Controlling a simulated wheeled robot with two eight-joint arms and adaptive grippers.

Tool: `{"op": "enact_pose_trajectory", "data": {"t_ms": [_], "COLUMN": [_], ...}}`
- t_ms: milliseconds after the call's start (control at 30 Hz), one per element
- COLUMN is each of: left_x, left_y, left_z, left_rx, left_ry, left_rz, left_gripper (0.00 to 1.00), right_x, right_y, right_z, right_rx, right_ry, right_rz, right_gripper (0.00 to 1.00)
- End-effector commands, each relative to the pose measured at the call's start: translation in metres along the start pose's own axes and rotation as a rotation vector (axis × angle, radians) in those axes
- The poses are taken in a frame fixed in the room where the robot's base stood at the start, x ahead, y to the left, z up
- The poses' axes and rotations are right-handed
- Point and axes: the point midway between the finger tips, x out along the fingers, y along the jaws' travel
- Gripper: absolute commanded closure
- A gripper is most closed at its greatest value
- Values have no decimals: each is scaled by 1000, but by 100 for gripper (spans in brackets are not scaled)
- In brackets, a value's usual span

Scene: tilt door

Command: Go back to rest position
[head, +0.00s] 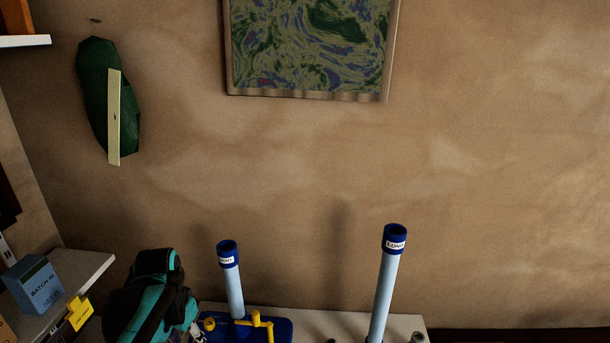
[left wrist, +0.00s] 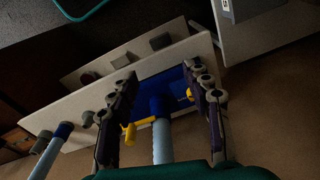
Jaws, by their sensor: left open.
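My left arm, teal and black, comes in at the lower left of the head view. In the left wrist view my left gripper (left wrist: 158,76) is open, its two dark fingers apart with nothing held between them. Past the fingers is a blue base (left wrist: 178,78) with yellow handle parts (left wrist: 130,132) and a pale blue tube (left wrist: 162,140) rising from it. In the head view the gripper is mostly hidden behind the arm, left of the blue base (head: 282,326). I cannot tell how near the fingers are to the tube. My right gripper is not in view.
A taller tube (head: 382,295) labelled LONG stands right of the short tube (head: 234,285) on a pale table (head: 320,322). A shelf (head: 85,275) at left holds a blue box (head: 34,284) and a yellow tag (head: 79,313). A picture (head: 310,45) hangs on the wall.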

Motion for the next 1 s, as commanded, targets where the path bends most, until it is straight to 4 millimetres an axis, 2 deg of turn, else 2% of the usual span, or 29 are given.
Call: {"op": "enact_pose_trajectory", "data": {"t_ms": [367,600,700,1000], "left_x": [-2,15,22,29], "left_y": [47,93,104,113], "left_z": [28,61,69,75], "left_rx": [-100,-217,-255,-290], "left_ry": [179,402,472,535], "left_rz": [-63,-80,-73,-62], "left_gripper": [51,51,51,51], "right_x": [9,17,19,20], "right_y": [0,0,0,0], "right_z": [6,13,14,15], "right_rx": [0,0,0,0], "right_ry": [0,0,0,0], "right_rz": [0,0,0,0], "right_gripper": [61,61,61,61]}}
